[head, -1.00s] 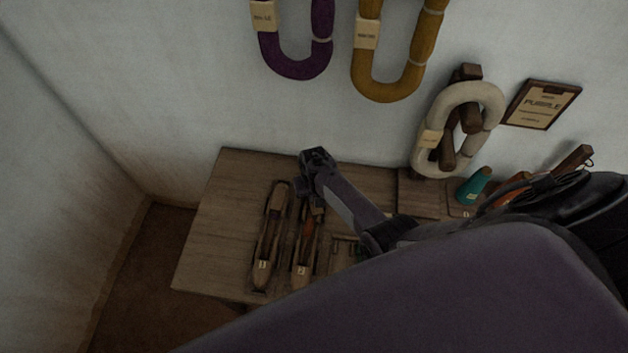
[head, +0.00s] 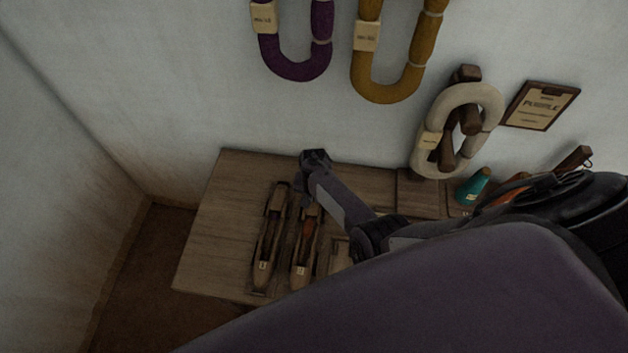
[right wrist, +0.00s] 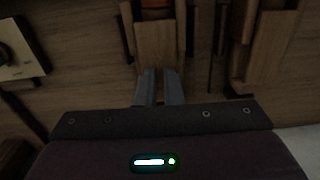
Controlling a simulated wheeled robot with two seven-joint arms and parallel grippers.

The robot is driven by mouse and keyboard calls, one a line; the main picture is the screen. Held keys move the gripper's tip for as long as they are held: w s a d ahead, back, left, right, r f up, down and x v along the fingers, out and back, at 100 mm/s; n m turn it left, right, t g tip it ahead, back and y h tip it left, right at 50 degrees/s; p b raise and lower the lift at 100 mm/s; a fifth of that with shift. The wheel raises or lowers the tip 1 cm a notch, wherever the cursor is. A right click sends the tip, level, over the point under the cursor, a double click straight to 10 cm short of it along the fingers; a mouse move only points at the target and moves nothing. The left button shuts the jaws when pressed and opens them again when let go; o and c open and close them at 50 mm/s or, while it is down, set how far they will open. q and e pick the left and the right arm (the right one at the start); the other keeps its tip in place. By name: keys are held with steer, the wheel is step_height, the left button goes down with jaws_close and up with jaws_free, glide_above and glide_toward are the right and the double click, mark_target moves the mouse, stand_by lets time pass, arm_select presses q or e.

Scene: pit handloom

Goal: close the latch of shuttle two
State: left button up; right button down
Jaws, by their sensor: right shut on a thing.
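Shuttle two (head: 302,262) is a long brown wooden boat shape with an orange-red bobbin inside and a "2" label at its near end. It lies on the table beside shuttle one (head: 266,255). In the right wrist view, a wooden end of shuttle two (right wrist: 157,42) shows with orange above it. My right gripper (right wrist: 158,86) is at this end, its two grey fingers close together. A thin part seems to be between them, apparently the latch, but it is hidden. My left gripper is out of view.
The wooden table (head: 220,220) is bare to the left of the shuttles. A teal cone (head: 474,186) stands at the right. Purple (head: 297,68), mustard (head: 385,92) and cream (head: 424,155) yarn hanks hang on the wall near a framed card (head: 540,104).

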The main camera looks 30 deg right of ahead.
steer(key=c, duration=1.8)
jaws_free()
steer(key=shift+r+p, duration=0.75)
steer(key=shift+r, duration=3.15)
steer(key=shift+f, duration=0.1)
